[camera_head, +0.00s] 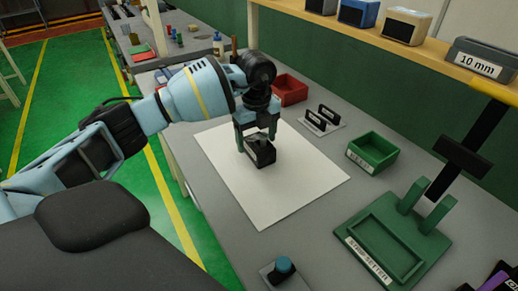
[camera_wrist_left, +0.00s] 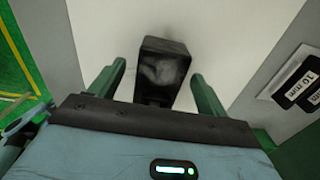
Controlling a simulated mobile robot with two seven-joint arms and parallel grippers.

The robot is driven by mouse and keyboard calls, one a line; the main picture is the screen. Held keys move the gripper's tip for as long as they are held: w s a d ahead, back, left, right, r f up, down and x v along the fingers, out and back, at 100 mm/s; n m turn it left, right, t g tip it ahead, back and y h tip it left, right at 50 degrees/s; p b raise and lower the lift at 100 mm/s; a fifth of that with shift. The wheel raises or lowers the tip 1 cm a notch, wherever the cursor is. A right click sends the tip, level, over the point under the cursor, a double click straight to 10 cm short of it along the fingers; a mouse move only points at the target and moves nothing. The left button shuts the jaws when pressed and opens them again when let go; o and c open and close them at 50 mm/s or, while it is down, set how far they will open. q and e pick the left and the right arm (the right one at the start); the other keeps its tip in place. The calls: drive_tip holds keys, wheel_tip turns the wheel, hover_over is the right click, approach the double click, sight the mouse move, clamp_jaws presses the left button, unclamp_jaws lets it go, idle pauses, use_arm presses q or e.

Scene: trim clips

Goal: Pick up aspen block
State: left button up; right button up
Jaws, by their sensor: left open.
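A dark block (camera_head: 262,154) with a blackened look sits on the white sheet (camera_head: 285,190) on the bench. It is the only block on the sheet; no readable marking names it as aspen. My left gripper (camera_head: 257,137) points down over it, open, with its green fingers on either side of the block. In the left wrist view the block (camera_wrist_left: 160,70) shows a smudged grey top and stands between the two spread fingers, with a gap visible on each side. My right gripper is not in view.
A red bin (camera_head: 290,90) stands behind the sheet. A rack with black clips (camera_head: 322,119), a green bin (camera_head: 373,152) and a green stand (camera_head: 390,245) are to the right. A blue-topped button (camera_head: 284,265) is in front. A shelf (camera_head: 400,48) holds boxes above.

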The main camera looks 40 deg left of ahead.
use_arm(q)
drive_tip(key=shift+f, duration=0.15)
drive_tip(key=c, duration=1.1)
drive_tip(key=shift+c, duration=0.3)
drive_tip(key=shift+r, duration=0.8)
wheel_tip(320, 180, up, 2)
drive_tip(key=shift+s+r, duration=0.1)
drive_tip(key=shift+s, duration=0.05)
drive_tip(key=s+a+r, duration=0.1)
drive_tip(key=s+a, duration=0.2)
drive_tip(key=s, duration=1.2)
drive_tip(key=shift+s+b, duration=0.2)
drive_tip(key=shift+b, duration=0.15)
drive_tip(key=shift+a+r, duration=0.1)
